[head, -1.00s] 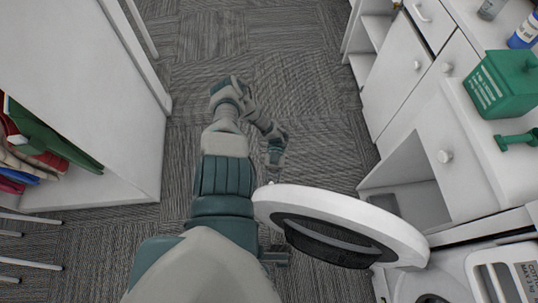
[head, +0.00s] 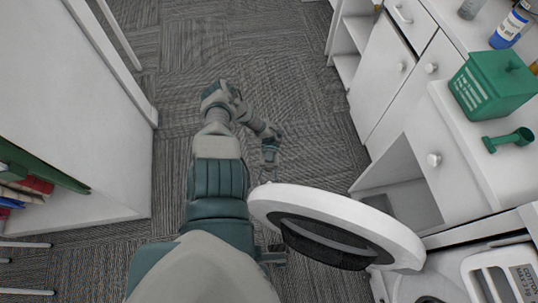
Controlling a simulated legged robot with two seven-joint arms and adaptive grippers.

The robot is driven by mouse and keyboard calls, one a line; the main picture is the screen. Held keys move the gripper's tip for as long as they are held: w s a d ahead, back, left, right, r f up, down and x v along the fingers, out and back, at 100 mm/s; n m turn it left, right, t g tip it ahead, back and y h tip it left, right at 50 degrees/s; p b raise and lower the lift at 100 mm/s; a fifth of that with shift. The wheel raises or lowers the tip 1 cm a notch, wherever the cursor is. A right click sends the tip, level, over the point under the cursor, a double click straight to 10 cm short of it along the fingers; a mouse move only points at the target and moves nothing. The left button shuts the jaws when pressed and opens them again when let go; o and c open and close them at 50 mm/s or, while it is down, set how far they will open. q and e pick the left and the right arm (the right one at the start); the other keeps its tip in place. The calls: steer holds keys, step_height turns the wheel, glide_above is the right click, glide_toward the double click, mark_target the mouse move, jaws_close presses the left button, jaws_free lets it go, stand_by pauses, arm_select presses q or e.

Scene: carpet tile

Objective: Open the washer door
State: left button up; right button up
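The washer (head: 455,285) is at the lower right, with its front opening partly in view. Its round white door (head: 395,232) with dark glass stands swung out from the front, over the carpet. My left arm reaches up from the bottom, left of the door. Its gripper (head: 270,155) is beyond the door's far edge, over the floor and apart from the door. The gripper is small and seen from above, so its finger opening is unclear. My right gripper is not seen.
A white cabinet (head: 450,160) with drawers and an open compartment runs along the right. A green box (head: 492,88), a green scoop (head: 508,140) and bottles stand on top. Carpet between is clear.

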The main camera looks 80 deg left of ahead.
arm_select(q)
steer(key=w+a, duration=0.1)
steer(key=a, duration=0.7)
steer(key=shift+w+f, duration=0.2)
steer(key=shift+d, duration=0.2)
stand_by(0.3)
